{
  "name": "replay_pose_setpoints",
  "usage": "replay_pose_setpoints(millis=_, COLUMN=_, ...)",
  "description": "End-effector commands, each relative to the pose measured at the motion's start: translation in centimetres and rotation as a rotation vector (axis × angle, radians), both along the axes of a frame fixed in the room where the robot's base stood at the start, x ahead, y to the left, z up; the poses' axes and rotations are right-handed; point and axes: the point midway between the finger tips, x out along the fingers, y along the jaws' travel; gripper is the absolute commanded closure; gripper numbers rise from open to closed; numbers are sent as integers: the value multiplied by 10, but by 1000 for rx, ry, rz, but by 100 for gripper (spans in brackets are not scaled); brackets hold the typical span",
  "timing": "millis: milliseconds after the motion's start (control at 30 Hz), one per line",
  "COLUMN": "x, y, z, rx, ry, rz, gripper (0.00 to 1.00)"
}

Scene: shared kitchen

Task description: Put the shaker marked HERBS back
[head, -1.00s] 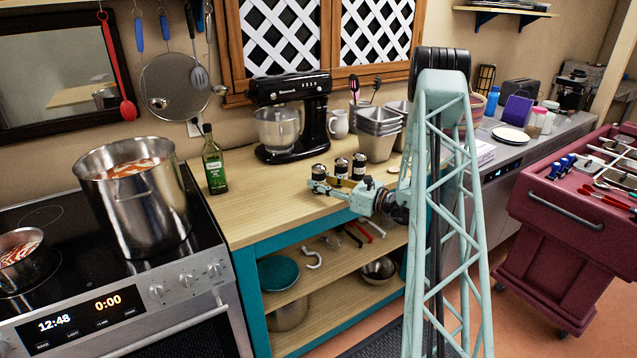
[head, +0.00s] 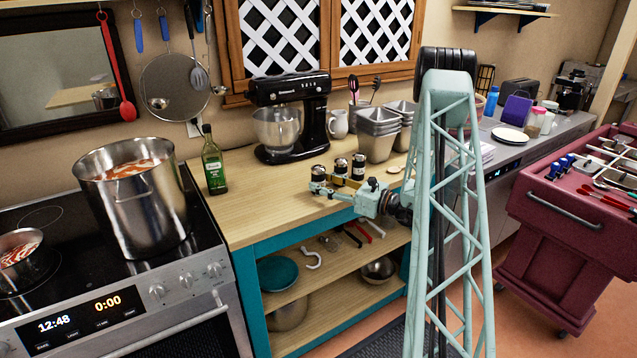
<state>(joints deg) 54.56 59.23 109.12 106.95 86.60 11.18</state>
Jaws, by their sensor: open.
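Three small shakers with dark bodies and metallic tops stand on the wooden counter: a left shaker (head: 319,173), a middle shaker (head: 340,166) and a right shaker (head: 359,166). Their labels are too small to read, so I cannot tell which is marked HERBS. My gripper (head: 326,187) is open, low over the counter's front part, pointing left. Its fingers are right in front of the shakers and overlap their lower parts in the picture. I cannot tell whether a finger touches the left shaker.
An oil bottle (head: 214,162) stands at the counter's left, beside the stove with a large pot (head: 133,195). A black stand mixer (head: 287,115) and stacked metal tins (head: 378,133) stand behind the shakers. The counter's left front is clear. A lower shelf (head: 335,262) holds utensils and bowls.

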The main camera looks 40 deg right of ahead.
Motion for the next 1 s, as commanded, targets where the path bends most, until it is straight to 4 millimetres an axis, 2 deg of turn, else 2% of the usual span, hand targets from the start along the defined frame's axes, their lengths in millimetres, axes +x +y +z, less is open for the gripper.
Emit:
replay_pose_setpoints(millis=600, x=-73, y=-24, z=0, rx=0, ry=0, rz=0, gripper=58)
replay_pose_setpoints(millis=800, x=-90, y=-30, z=0, rx=-1, ry=0, rz=0, gripper=58)
replay_pose_setpoints(millis=1000, x=-97, y=-31, z=0, rx=-1, ry=0, rz=2, gripper=58)
